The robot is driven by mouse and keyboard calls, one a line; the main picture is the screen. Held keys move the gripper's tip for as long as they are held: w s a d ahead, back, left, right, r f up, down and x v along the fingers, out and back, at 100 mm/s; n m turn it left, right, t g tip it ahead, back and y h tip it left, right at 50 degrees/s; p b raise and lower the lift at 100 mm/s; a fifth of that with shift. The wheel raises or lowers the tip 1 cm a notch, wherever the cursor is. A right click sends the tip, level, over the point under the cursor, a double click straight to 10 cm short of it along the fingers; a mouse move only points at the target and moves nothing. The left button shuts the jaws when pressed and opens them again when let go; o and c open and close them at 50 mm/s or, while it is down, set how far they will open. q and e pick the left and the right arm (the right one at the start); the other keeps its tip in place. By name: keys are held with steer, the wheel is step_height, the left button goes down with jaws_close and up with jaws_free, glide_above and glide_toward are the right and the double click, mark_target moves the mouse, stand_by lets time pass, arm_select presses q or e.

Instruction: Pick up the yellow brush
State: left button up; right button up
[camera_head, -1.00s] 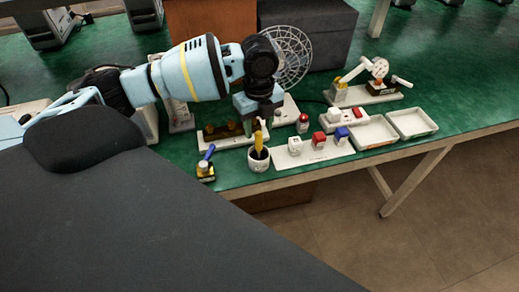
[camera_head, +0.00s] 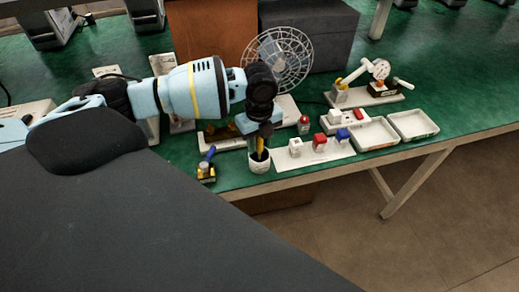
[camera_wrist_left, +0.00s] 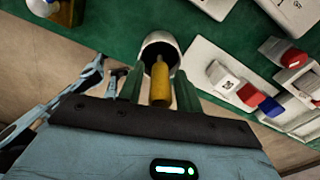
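The yellow brush (camera_wrist_left: 160,84) stands in a small white cup (camera_wrist_left: 158,46). In the head view the cup (camera_head: 260,163) is near the table's front edge, with a little of the brush (camera_head: 260,147) showing above it. My left gripper (camera_wrist_left: 159,92) points down over the cup. Its two fingers are apart, one on each side of the brush handle, with narrow gaps visible in the wrist view. In the head view the left gripper (camera_head: 262,138) hides most of the handle. My right gripper is not in view.
A blue-handled stamp-like item (camera_head: 207,168) stands left of the cup. A white board (camera_head: 318,155) with small white, red and blue blocks lies to its right. Two white trays (camera_head: 414,124) are farther right. A wire fan guard (camera_head: 284,58) stands behind my gripper.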

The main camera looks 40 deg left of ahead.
arm_select(q)
jaws_close()
step_height(320, 180, up, 10)
steer(key=shift+r+p, duration=0.1)
steer(key=shift+p, duration=0.2)
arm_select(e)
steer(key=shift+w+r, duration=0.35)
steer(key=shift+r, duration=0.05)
